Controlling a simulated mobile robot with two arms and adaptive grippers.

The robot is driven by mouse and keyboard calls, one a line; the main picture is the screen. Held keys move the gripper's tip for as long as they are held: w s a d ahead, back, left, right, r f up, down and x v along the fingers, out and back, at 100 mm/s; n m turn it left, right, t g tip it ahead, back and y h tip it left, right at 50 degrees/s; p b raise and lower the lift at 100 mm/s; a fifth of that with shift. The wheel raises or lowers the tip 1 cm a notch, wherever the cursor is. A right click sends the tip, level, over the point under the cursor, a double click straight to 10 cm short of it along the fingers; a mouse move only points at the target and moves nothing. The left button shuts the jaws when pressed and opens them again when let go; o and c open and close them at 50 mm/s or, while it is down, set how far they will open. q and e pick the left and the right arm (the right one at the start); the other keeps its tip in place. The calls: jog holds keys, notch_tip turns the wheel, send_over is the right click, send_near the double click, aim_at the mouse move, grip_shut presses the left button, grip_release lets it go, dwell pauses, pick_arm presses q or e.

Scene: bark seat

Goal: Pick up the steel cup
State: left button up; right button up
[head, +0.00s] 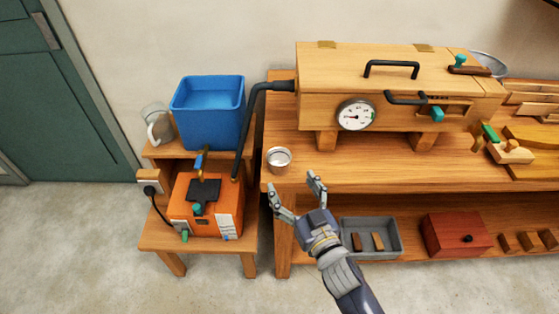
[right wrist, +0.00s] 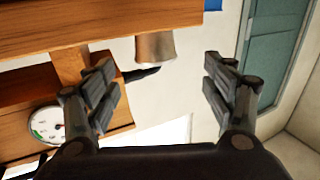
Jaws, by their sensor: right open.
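The steel cup (head: 279,160) stands upright on the front left corner of the wooden workbench (head: 340,180). My right gripper (head: 295,193) is open and empty in front of the bench edge, just short of the cup and a little to its right in the head view. In the right wrist view the cup (right wrist: 155,46) shows beyond and between the two open fingers (right wrist: 160,82), apart from both. The picture there is turned, so the bench is at the top. My left gripper is in neither view.
A long wooden box with a dial (head: 356,115) stands on the bench behind and right of the cup. A black hose (head: 247,125) runs down left of it to an orange box (head: 205,215) on a lower stand. A blue bin (head: 208,115) and a pitcher (head: 158,122) stand behind.

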aim_at(284, 165)
jog(key=x, duration=0.5)
jog(key=shift+w, duration=0.1)
jog(key=x, duration=0.1)
jog(key=p+x, duration=0.1)
jog(key=x, duration=0.2)
jog(key=shift+w+d+r+p, duration=0.2)
jog(key=shift+w+r+p, duration=0.15)
jog(key=shift+r, duration=0.05)
jog(key=shift+w+a, duration=0.15)
jog(key=shift+w, duration=0.2)
jog(key=c, duration=1.2)
